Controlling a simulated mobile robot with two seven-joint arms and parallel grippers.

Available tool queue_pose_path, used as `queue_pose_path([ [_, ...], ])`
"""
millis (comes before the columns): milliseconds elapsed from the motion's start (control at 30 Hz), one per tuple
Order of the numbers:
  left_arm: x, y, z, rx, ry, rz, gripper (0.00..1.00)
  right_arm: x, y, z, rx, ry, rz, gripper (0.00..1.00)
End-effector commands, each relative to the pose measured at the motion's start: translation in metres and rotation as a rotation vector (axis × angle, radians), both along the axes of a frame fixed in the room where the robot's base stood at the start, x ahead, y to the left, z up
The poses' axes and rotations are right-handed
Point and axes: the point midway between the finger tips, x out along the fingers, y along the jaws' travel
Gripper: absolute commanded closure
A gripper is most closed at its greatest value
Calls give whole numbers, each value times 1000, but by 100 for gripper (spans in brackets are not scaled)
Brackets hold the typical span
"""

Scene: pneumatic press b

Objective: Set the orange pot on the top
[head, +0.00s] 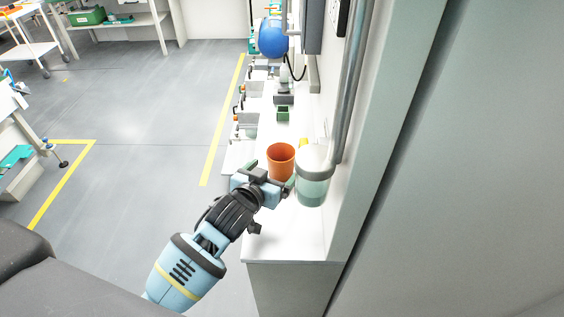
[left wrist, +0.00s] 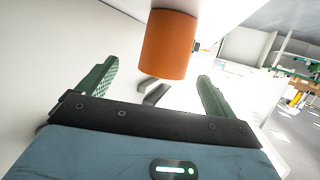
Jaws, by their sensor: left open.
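The orange pot (head: 281,161) stands upright on the white top (head: 285,238) of a long bench, beside a pale green jar. In the left wrist view the orange pot (left wrist: 167,45) is just beyond my fingertips, roughly centred between them. My left gripper (head: 272,180) is open and empty, close to the near side of the pot. Its two green fingers show spread apart in the left wrist view (left wrist: 158,85). In the head view the pot's base is partly hidden by the gripper. My right gripper is not in view.
The clear jar with pale green content (head: 313,177) stands right of my left gripper, very close to it. A grey pipe (head: 349,80) and wall bound the right side. Small fixtures and a green box (head: 283,114) stand farther back. The bench's near end is clear.

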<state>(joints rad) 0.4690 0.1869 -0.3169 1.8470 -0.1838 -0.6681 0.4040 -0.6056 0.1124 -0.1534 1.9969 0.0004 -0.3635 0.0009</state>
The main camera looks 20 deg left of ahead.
Motion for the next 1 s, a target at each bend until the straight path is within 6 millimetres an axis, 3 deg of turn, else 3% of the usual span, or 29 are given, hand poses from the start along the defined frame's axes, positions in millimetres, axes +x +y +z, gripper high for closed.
queue_pose_path([
  [200, 19, -2, -5, -1, -1, -1, 8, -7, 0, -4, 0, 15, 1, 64],
  [467, 28, -1, -6, 0, -2, 0, 8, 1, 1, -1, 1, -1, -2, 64],
  [800, 66, 1, -15, 0, 0, -1, 8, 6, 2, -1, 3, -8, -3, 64],
  [1000, 73, 0, -17, 0, 0, -1, 8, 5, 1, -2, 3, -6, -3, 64],
])
